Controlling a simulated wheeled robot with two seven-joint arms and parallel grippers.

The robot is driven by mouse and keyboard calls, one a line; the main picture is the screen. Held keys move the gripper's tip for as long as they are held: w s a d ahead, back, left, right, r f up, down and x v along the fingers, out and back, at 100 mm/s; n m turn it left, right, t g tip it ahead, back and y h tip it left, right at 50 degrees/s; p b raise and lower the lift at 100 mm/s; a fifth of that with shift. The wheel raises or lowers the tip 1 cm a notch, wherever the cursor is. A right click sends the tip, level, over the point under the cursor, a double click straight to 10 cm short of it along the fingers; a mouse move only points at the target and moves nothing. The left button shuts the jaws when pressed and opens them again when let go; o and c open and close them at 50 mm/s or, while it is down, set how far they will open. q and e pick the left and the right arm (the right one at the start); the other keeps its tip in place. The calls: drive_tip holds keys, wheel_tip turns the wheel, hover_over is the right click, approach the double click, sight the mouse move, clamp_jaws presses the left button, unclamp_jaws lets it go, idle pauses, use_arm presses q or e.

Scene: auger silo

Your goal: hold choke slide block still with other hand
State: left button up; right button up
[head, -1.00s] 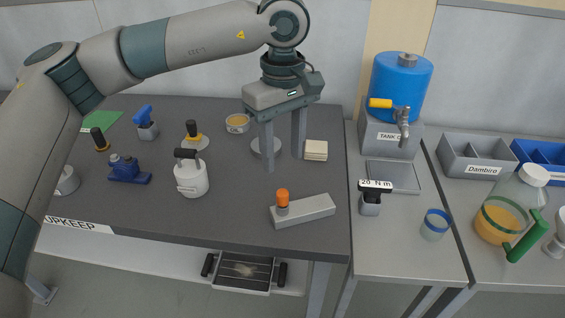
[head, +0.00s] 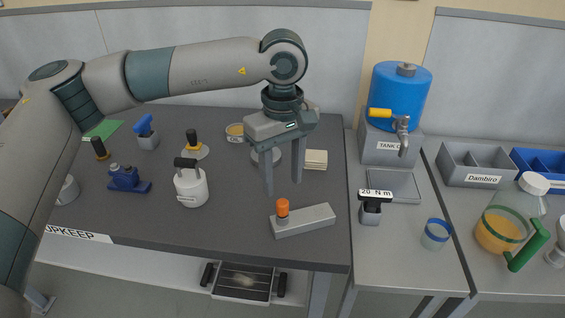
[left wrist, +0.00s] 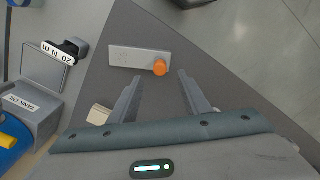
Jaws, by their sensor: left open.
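The choke slide block looks to be the light grey bar (head: 308,219) with an orange knob (head: 283,207) at its left end. It lies flat near the front right of the dark bench. My left gripper (head: 283,188) points down, open and empty, just above and behind the knob in the head view. In the left wrist view the bar (left wrist: 132,57) and the orange knob (left wrist: 160,67) lie just beyond the open fingertips (left wrist: 160,76). No contact shows. My right gripper is in neither view.
A white kettle-like can (head: 190,187) and a blue tool (head: 126,178) stand to the left. A beige pad stack (head: 316,159) lies behind the gripper. A 20 N m piece (head: 371,206) and a blue tank (head: 399,95) are to the right.

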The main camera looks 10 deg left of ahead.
sight(282, 201)
use_arm(q)
wheel_tip(282, 201, down, 8)
drive_tip(key=shift+r, duration=0.15)
idle(0.4)
